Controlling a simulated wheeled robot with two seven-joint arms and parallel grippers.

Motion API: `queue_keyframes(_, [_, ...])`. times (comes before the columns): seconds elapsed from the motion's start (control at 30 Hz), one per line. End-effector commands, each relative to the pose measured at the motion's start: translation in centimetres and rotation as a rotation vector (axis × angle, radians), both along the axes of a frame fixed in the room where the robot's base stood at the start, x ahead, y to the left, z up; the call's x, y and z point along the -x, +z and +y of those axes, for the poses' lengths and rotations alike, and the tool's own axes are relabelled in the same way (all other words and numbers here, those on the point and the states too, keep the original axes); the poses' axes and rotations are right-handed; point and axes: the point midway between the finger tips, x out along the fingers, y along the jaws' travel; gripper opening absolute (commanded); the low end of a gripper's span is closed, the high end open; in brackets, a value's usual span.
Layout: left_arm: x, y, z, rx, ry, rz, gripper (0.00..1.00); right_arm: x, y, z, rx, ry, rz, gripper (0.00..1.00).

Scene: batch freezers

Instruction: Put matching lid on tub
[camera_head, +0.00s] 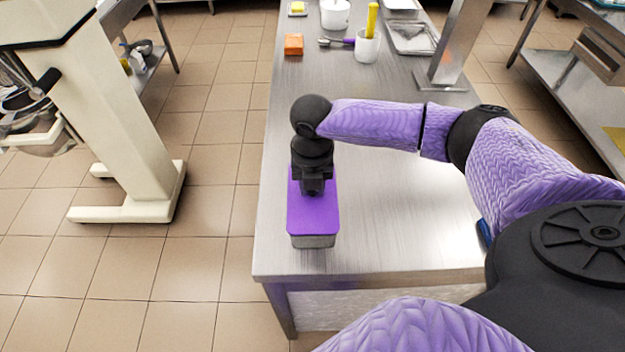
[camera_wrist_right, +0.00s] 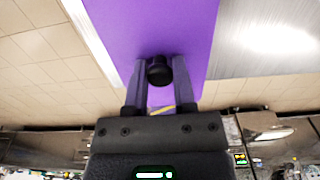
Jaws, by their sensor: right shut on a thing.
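A purple rectangular lid (camera_head: 313,219) lies over a grey metal tub (camera_head: 313,241) near the front left corner of the steel table. The tub's front wall shows below the lid's edge; whether the lid is fully seated I cannot tell. My right gripper (camera_head: 312,190) is above the lid, pointing down. In the right wrist view, its fingers (camera_wrist_right: 160,75) are shut on the black knob (camera_wrist_right: 159,70) of the purple lid (camera_wrist_right: 185,28). My left gripper is not in view.
The steel table (camera_head: 400,225) is clear to the right of the tub. An orange block (camera_head: 293,44), a white container (camera_head: 367,47) with a yellow handle and a metal tray (camera_head: 412,38) stand at the back. A steel post (camera_head: 457,45) rises at the right.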

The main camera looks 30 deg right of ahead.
Motion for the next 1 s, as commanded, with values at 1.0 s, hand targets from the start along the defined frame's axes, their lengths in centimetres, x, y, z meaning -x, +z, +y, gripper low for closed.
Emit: queue_keyframes(1.0, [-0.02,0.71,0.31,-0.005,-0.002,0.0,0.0,0.01,-0.11,-0.03,0.001,0.0,-0.001,0.0])
